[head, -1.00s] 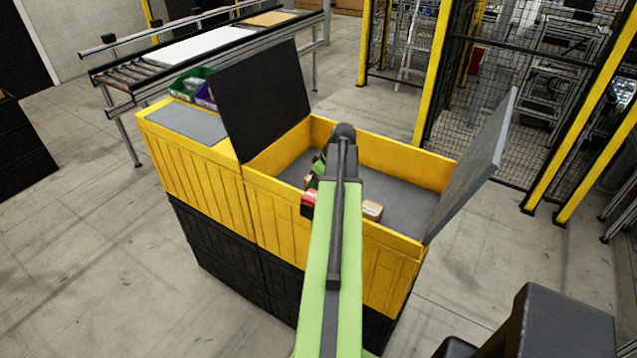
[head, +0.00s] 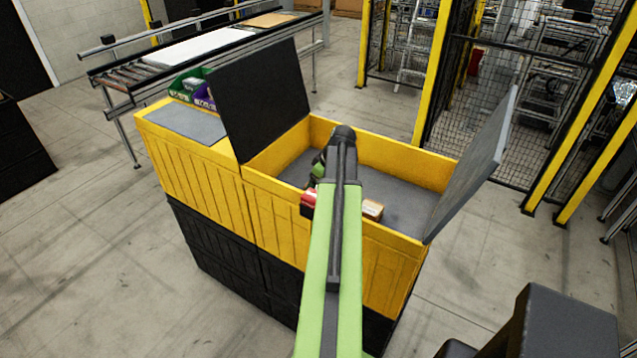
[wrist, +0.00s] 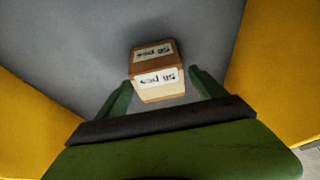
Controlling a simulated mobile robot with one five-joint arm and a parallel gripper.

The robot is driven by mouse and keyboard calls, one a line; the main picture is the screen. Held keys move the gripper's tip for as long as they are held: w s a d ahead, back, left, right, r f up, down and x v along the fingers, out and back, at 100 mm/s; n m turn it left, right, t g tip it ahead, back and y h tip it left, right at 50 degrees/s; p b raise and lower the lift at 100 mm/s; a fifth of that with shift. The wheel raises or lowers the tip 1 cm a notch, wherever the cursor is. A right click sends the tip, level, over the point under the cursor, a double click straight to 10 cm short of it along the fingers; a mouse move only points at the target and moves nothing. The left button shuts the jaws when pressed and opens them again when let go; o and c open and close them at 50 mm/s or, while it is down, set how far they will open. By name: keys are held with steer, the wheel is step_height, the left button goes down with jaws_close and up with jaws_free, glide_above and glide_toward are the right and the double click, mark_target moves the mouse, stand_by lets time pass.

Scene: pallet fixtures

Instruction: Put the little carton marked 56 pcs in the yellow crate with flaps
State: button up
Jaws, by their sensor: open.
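The small brown carton marked 56 pcs (wrist: 155,72) shows in the wrist view over a grey floor, its labels upside down. My gripper (wrist: 162,80) is open, with one green finger on each side of the carton's near end and gaps between. The yellow crate with flaps (head: 400,165) stands in the middle of the head view, its dark and grey flaps raised. My gripper also shows in the head view, low inside the crate, mostly hidden by my arm. I cannot tell whether the carton rests fully on the floor.
A small tan box (head: 372,209) and a red item (head: 308,203) are by the crate's front wall, beside my arm. Green (head: 187,84) and purple (head: 204,97) bins stand behind the left flap. The crate floor to the right is clear.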

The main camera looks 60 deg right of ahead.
steer(key=shift+r+p, duration=0.35)
steer(key=shift+r, duration=0.1)
steer(key=p+v, duration=1.1)
steer(key=v, duration=0.1)
steer(key=shift+r, duration=0.1)
